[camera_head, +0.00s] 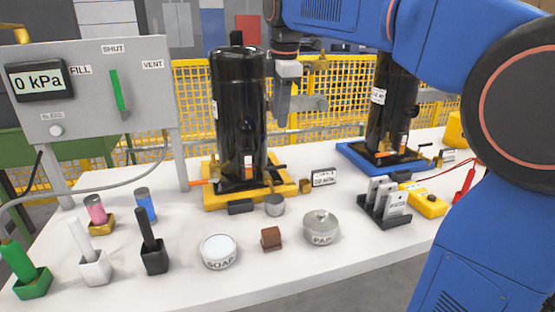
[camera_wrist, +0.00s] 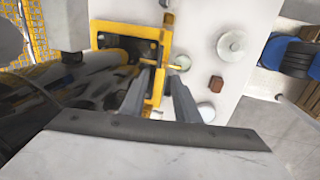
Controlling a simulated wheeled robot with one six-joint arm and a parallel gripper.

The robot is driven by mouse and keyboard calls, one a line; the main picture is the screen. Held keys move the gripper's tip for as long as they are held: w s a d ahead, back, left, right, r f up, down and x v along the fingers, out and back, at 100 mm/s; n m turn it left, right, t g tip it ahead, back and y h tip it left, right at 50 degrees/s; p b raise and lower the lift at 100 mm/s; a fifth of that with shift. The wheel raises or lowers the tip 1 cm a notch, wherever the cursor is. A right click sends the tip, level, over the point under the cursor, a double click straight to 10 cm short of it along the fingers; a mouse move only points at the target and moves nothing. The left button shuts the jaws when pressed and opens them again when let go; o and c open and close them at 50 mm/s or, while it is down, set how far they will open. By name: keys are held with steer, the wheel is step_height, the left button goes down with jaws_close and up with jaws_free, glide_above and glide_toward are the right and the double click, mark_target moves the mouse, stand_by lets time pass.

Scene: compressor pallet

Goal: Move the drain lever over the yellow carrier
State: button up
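The yellow carrier (camera_head: 225,203) stands on the white table under a tall black compressor (camera_head: 238,110). Its yellow frame also shows in the wrist view (camera_wrist: 125,28). A lever with an orange handle (camera_head: 200,182) sticks out at the carrier's left side, and a dark lever (camera_head: 276,168) shows at its right side. No label tells which is the drain lever. My gripper (camera_head: 281,122) points down beside the compressor's right side, above the carrier's right edge. In the wrist view its two fingers (camera_wrist: 159,78) are apart, with nothing visibly held between them.
A soap tin (camera_head: 219,252), a lidded pot (camera_head: 321,229) and a brown block (camera_head: 271,239) stand in front. A blue carrier (camera_head: 352,158) with another black compressor stands at the right. A grey gauge panel (camera_head: 90,95) reading 0 kPa stands at the left.

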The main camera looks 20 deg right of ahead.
mark_target(277, 168)
steer(key=w+f, duration=0.1)
steer(key=f, duration=0.4)
steer(key=w+f, duration=0.1)
steer(key=f, duration=0.4)
steer(key=w+f, duration=0.1)
steer(key=f, duration=0.4)
steer(key=shift+f, duration=0.35)
jaws_close()
